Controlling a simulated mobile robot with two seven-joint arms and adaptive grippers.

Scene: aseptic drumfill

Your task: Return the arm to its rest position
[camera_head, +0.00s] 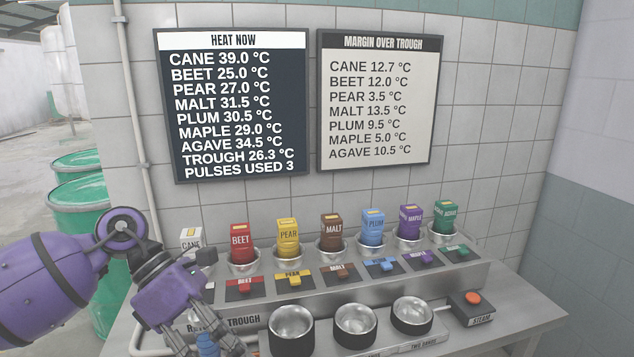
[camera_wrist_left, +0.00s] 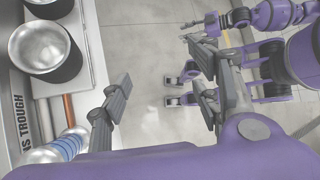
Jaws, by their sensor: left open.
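My left arm comes in from the left in the head view, with its purple gripper (camera_head: 205,346) pointing down over the left front end of the bench. In the left wrist view my left gripper (camera_wrist_left: 160,97) is open, its two dark fingers wide apart with only grey floor between them. A blue-banded metal piece (camera_wrist_left: 62,148) lies beside the left finger, outside the jaws; it also shows in the head view (camera_head: 207,343), partly hidden. My right arm shows at the upper right of the wrist view, with its gripper (camera_wrist_left: 202,27) small and its opening unclear.
Coloured cartons, such as beet (camera_head: 240,238) and malt (camera_head: 331,228), stand in metal cups along the bench (camera_head: 540,318). Three dark-sided bowls, one at the left (camera_head: 291,325), stand in front. A steam button (camera_head: 473,298) is at right. Green drums (camera_head: 80,200) stand behind my left arm.

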